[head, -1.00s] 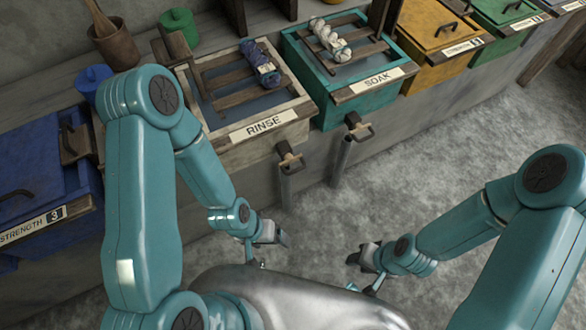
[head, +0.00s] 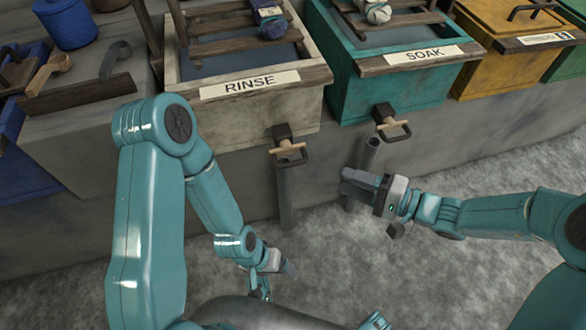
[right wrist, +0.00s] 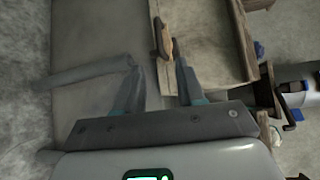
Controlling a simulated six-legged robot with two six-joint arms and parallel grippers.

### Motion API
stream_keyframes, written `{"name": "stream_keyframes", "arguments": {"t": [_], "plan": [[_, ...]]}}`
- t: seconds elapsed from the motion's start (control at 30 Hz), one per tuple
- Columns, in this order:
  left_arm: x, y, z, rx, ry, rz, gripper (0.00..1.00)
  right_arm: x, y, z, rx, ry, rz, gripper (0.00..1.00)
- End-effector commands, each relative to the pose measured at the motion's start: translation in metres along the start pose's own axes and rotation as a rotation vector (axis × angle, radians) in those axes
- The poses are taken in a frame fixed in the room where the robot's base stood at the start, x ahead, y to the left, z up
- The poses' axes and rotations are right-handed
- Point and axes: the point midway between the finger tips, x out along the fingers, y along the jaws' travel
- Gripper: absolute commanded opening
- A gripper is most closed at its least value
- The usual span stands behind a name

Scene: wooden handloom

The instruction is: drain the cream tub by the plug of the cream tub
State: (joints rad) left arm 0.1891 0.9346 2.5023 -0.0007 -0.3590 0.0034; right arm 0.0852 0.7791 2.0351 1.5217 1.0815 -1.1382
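The cream tub (head: 240,117) carries a RINSE label and stands left of the teal tub in the head view. Its plug (head: 288,150), with a light wooden cross handle, sticks out low on its front above a grey pipe. My right gripper (head: 350,180) is right of and a little below the plug, apart from it. In the right wrist view its fingers (right wrist: 158,88) are spread with nothing held. A wooden handle (right wrist: 164,42) shows ahead of them, beside a pale tub wall (right wrist: 212,45). My left gripper (head: 286,267) hangs low over the floor; its fingers are too small to judge.
The teal tub (head: 390,97), labelled SOAK, has its own plug (head: 391,122) and pipe (head: 371,155) near my right gripper. A yellow tub (head: 505,68) stands farther right. A blue pot (head: 66,22) is at upper left. The floor in front is clear.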

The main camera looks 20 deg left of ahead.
Motion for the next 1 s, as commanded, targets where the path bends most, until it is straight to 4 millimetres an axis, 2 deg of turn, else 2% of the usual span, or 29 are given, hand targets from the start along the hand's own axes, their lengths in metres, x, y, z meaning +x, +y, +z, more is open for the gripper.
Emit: {"name": "stream_keyframes", "arguments": {"t": [0.3,0.5,0.7,1.0], "plan": [[0.017,-0.009,-0.004,-0.012,0.01,-0.001,0.8,0.079,0.005,0.005,0.001,-0.008,0.005,0.39],[0.025,-0.013,-0.006,-0.018,0.016,-0.002,0.8,0.121,0.004,0.005,0.002,-0.008,0.005,0.39],[0.028,-0.015,-0.008,-0.021,0.02,-0.003,0.8,0.144,0.003,0.004,0.002,-0.007,0.005,0.39],[0.028,-0.016,-0.008,-0.022,0.021,-0.003,0.8,0.148,0.002,0.002,0.005,-0.005,0.005,0.39]]}}
